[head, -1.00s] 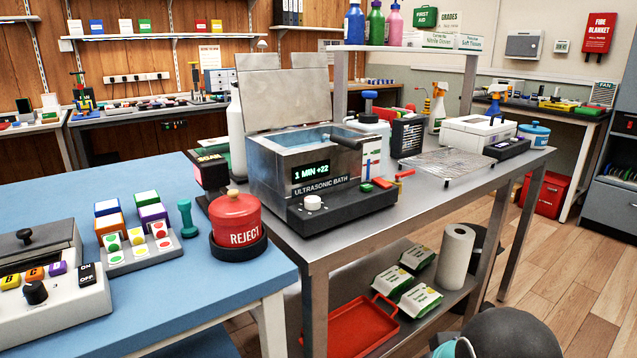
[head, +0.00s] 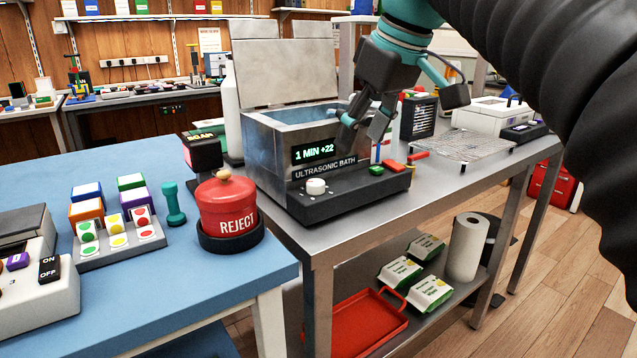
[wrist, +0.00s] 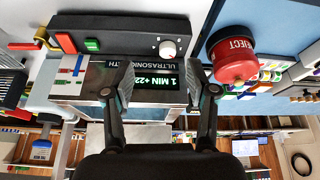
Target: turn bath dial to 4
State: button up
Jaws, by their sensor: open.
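The bath dial is a small white knob (head: 316,187) on the dark sloped front panel of the ultrasonic bath (head: 262,158). The bath's green display (head: 314,152) reads "1 MIN +22". The dial also shows in the wrist view (wrist: 168,48), beyond the fingertips. The dial's marks are too small to read. My gripper (head: 362,132) is open and empty, in front of the bath's right side, above and to the right of the dial. In the wrist view its two fingers (wrist: 160,82) are spread apart with the display between them, clear of the dial.
A green button (head: 376,170) and a red button (head: 393,166) sit right of the dial. The red REJECT pot (head: 228,207) stands left of the bath on the blue table. A wire rack (head: 462,146) lies to the right. The bath's lid (head: 285,73) stands open.

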aim_at(317, 182)
notch_tip(317, 182, up, 3)
jog(key=w+a+n, duration=0.2)
jog(key=shift+g, duration=0.3)
jog(key=b+x, duration=0.1)
jog(key=x, duration=0.3)
jog(key=b+x, duration=0.2)
jog(key=x, duration=0.3)
jog(key=a+b+x, duration=0.1)
jog(key=b+x, duration=0.1)
jog(key=x, duration=0.2)
jog(key=shift+w+f, duration=0.1)
jog(key=shift+w, duration=0.05)
jog(key=shift+y, duration=0.3)
jog(key=c, duration=1.1)
jog(key=shift+d, duration=0.1)
